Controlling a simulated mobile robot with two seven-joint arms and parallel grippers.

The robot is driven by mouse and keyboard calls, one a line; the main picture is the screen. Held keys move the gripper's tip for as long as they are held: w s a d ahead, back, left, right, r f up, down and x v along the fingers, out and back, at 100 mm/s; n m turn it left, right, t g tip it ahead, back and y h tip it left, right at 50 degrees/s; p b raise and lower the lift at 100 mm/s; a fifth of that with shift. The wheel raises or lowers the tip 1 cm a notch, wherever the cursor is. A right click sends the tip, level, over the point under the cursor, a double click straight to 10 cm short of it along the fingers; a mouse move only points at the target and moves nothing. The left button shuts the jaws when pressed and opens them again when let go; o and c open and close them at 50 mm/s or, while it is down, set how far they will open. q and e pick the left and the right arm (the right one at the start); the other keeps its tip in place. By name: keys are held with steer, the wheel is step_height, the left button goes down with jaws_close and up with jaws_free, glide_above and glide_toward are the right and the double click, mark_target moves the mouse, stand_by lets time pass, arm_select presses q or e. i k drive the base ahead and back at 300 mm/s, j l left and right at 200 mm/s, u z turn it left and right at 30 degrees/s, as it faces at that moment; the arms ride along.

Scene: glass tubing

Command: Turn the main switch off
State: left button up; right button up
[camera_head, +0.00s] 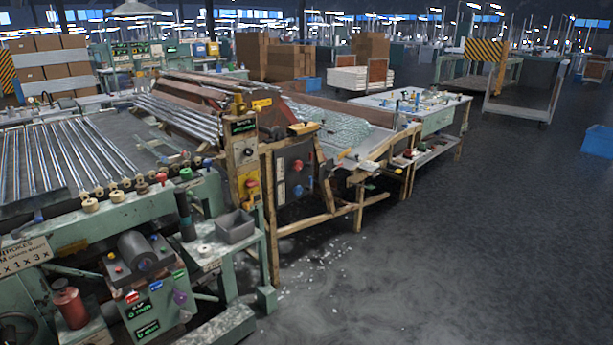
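I cannot tell for sure which control is the main switch. A tall yellow control panel (246,165) stands at the middle of the machine, with a dark green-lettered display (243,126) and a red knob (252,184) on yellow. Right of it, a dark grey box (293,172) on the wooden frame carries a red round knob (298,165) and a blue one (298,191). A green control box (150,305) at the lower left has small labels and a purple knob (180,296). The switch positions are too small to read. Neither of my grippers shows.
A green bench with glass tubes (60,150) fills the left. A grey bin (235,226) sits on a small stand in front of the panel. A wooden brace (318,219) sticks out below the dark box. The dark floor (450,250) at the right is clear.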

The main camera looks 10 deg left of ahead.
mark_target(250, 183)
steer(key=i+l+z, duration=0.15)
steer(key=i, duration=0.6)
steer(key=i+l+z, duration=0.15)
steer(key=i, duration=0.65)
steer(key=i+l+u, duration=0.1)
steer(key=i+u, duration=0.3)
steer(key=i+l+u, duration=1.25)
